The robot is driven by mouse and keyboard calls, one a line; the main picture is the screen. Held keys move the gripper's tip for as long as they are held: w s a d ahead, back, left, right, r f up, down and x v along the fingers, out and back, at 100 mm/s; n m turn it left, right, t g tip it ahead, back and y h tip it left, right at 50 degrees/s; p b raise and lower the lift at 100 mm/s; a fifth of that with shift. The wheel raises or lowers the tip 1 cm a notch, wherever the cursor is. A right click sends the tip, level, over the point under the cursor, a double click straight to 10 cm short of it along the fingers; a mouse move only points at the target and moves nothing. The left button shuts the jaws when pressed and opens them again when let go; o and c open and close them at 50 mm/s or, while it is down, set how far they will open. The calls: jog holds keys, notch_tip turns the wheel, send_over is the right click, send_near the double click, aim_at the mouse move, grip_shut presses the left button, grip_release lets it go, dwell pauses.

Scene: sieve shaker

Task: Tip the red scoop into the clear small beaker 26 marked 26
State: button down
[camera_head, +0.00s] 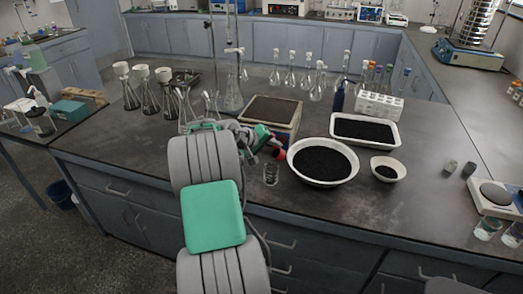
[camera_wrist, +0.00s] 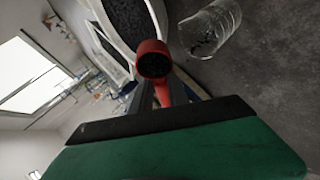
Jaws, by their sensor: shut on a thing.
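My gripper (camera_head: 267,144) is shut on the red scoop (camera_wrist: 153,62), held by its handle. In the wrist view the scoop's bowl faces the camera and holds dark grains. The scoop (camera_head: 277,153) shows as a small red spot in the head view, partly hidden by my gripper. The clear small beaker (camera_head: 271,174) stands on the bench just below the scoop in the picture and left of the big white bowl. In the wrist view the beaker (camera_wrist: 214,30) is to the right of the scoop, apart from it, with some dark grains in it. Its marking is not readable.
A white bowl (camera_head: 353,165) of black grains stands right of the beaker. A box-shaped device (camera_head: 295,115) stands behind my gripper, with several flasks (camera_head: 150,100) to the left. The bench front is clear.

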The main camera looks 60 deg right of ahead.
jog(key=n+g+h+b, duration=0.1)
jog(key=h+b, duration=0.1)
jog(key=b, duration=0.1)
jog(key=f+g+h+b, duration=0.1)
jog(key=g+h+b, duration=0.1)
jog(key=b, duration=0.2)
jog(key=w+f+n+g+h+b, duration=0.1)
jog(key=h+b, duration=0.1)
jog(key=b, duration=0.1)
jog(key=shift+a+n+g+h, duration=0.3)
jog(key=shift+g, duration=0.1)
jog(key=b, duration=0.5)
jog(key=shift+w+d, duration=0.1)
